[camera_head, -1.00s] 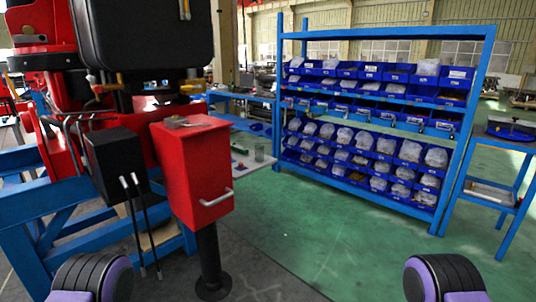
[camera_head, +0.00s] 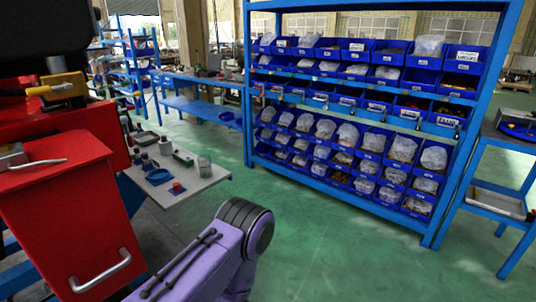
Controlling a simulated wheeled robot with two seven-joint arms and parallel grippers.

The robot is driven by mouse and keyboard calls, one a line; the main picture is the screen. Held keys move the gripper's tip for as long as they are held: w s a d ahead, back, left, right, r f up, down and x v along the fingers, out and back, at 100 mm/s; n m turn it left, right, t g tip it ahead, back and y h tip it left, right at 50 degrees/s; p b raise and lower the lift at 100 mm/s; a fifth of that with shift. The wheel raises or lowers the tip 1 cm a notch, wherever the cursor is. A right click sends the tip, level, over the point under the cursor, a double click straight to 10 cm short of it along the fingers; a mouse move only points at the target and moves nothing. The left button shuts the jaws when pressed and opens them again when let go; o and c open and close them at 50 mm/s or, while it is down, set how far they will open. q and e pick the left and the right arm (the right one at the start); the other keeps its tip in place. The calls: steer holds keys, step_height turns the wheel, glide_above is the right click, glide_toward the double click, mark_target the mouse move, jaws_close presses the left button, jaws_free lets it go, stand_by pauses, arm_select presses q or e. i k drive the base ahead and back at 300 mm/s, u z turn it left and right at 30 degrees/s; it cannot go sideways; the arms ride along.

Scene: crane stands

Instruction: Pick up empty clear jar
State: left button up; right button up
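A clear jar (camera_head: 204,166) stands upright near the right end of a low light-topped table, beyond the red box. It looks empty, but it is too small to be sure. My purple arm link comes in at the bottom centre, short of the table. Neither of my grippers shows in the head view, so I cannot see whether they are open or shut.
The light-topped table (camera_head: 192,190) also holds several small dark items and a red piece (camera_head: 177,187). A red box (camera_head: 70,215) with a handle blocks the left. A blue shelf rack (camera_head: 345,190) with bins stands right. Green floor between is clear.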

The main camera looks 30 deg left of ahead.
mark_target(204, 162)
steer(key=z, duration=0.05)
steer(key=i, duration=1.6)
steer(key=u, duration=0.85)
steer(key=i, duration=0.9)
steer(key=u, duration=0.85)
